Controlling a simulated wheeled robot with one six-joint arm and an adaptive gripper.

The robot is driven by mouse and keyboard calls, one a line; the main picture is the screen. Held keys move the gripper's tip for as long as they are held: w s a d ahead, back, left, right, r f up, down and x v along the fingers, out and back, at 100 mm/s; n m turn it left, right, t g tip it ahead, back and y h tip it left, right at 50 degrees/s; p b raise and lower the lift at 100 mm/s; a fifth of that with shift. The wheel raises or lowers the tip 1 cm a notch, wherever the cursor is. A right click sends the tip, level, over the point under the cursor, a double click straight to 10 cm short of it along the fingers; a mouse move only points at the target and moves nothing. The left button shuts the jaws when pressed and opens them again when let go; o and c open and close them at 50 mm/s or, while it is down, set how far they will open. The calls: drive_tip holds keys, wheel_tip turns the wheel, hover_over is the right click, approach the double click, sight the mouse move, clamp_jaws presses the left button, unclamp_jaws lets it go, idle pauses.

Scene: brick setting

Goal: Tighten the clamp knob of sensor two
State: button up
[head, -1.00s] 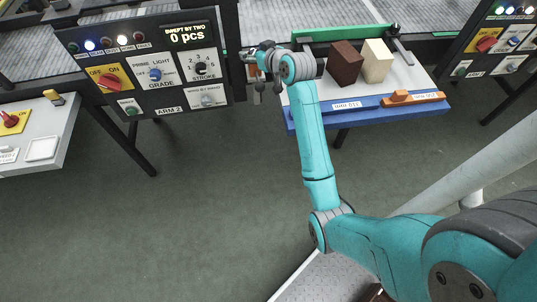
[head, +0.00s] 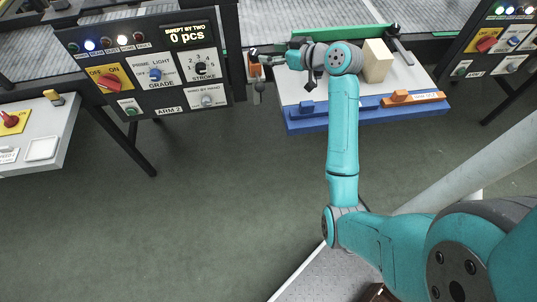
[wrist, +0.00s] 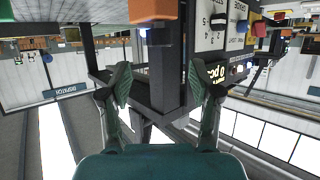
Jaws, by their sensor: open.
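A small orange block (head: 254,71), with a grey piece (head: 259,88) hanging below it, stands just right of the ARM 2 panel in the head view. I cannot tell for sure whether this is sensor two or which part is its clamp knob. An orange block also shows at the top of the upside-down wrist view (wrist: 152,10), beside a dark post (wrist: 165,70). My gripper (head: 268,60) points left towards the block. Its two fingers stand apart in the wrist view (wrist: 160,88), with the post behind the gap and nothing held.
The ARM 2 panel (head: 150,72) with its switches is close on the left. A blue-edged table (head: 300,122) below my wrist bears a cream brick (head: 377,62) and an orange slider piece (head: 412,98). Green floor (head: 220,220) is free in front.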

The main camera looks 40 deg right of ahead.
drive_tip(key=s+a+f+m+h, duration=0.3)
drive_tip(key=s+a+f+m, duration=0.1)
drive_tip(key=s+a+f, duration=1.2)
drive_tip(key=shift+a+f, duration=0.65)
drive_tip(key=shift+a, duration=0.15)
drive_tip(key=shift+s+m, duration=0.1)
drive_tip(key=shift+m, duration=0.2)
drive_tip(key=s+a, duration=0.6)
drive_tip(key=s, duration=0.7)
drive_tip(key=s+a+r+n, duration=0.1)
drive_tip(key=s+a+r, duration=0.1)
drive_tip(key=s, duration=0.5)
drive_tip(key=s+a+r+n+t+y, duration=0.1)
drive_tip(key=s+a+r+n, duration=0.1)
drive_tip(key=s+r, duration=0.3)
drive_tip(key=shift+s+a, duration=0.2)
drive_tip(key=shift+s, duration=0.65)
